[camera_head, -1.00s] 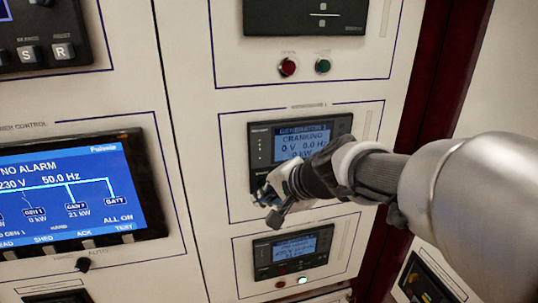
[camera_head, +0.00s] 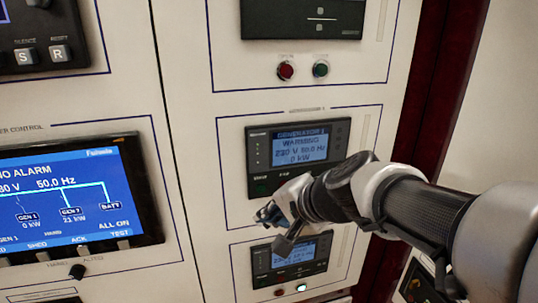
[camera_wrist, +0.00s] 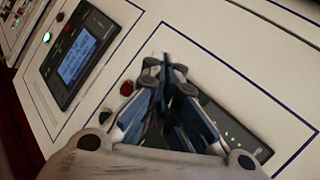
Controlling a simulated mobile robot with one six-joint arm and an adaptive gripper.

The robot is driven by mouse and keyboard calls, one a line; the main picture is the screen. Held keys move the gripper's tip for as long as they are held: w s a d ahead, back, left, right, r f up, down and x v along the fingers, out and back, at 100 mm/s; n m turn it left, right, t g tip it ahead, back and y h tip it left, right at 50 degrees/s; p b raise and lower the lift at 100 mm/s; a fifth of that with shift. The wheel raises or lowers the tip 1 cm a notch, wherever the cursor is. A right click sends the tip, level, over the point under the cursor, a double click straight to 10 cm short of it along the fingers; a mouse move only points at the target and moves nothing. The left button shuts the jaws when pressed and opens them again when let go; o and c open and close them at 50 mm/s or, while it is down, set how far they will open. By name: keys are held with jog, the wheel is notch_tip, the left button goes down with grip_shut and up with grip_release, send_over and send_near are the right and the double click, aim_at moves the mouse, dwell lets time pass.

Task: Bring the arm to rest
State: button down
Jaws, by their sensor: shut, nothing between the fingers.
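My gripper (camera_head: 268,215) is in front of the cabinet panel, just below the upper generator display (camera_head: 300,150) and above the lower generator display (camera_head: 290,255). The upper display reads "WARMING", 230 V, 50.0 Hz, 0 kW. My arm reaches in from the right and covers part of the lower display. In the wrist view, the fingers (camera_wrist: 168,80) are closed together at the tips with nothing between them. Whether they touch the panel is hard to tell.
A red button (camera_head: 286,70) and a green button (camera_head: 321,69) sit above the generator display. The dark red cabinet edge (camera_head: 425,110) is at right.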

jog(key=s+d+f+n+g+h+b, duration=0.1)
jog(key=s+d+f+n+h+b, duration=0.1)
jog(key=s+d+f+b, duration=0.3)
jog(key=s+d+f+n+g+h+b, duration=0.1)
jog(key=s+d+f+n+h+b, duration=0.1)
jog(key=s+f+b, duration=0.4)
jog(key=s+d+f+n+g+h+b, duration=0.1)
jog(key=s+d+f+b, duration=0.4)
jog(key=s+f, duration=0.7)
jog(key=d+f+n+h, duration=0.1)
jog(key=d+n, duration=0.1)
jog(key=shift+s+d+n+b, duration=0.3)
jog(key=shift+n+b, duration=0.05)
jog(key=shift+n, duration=0.05)
dwell(4.5)
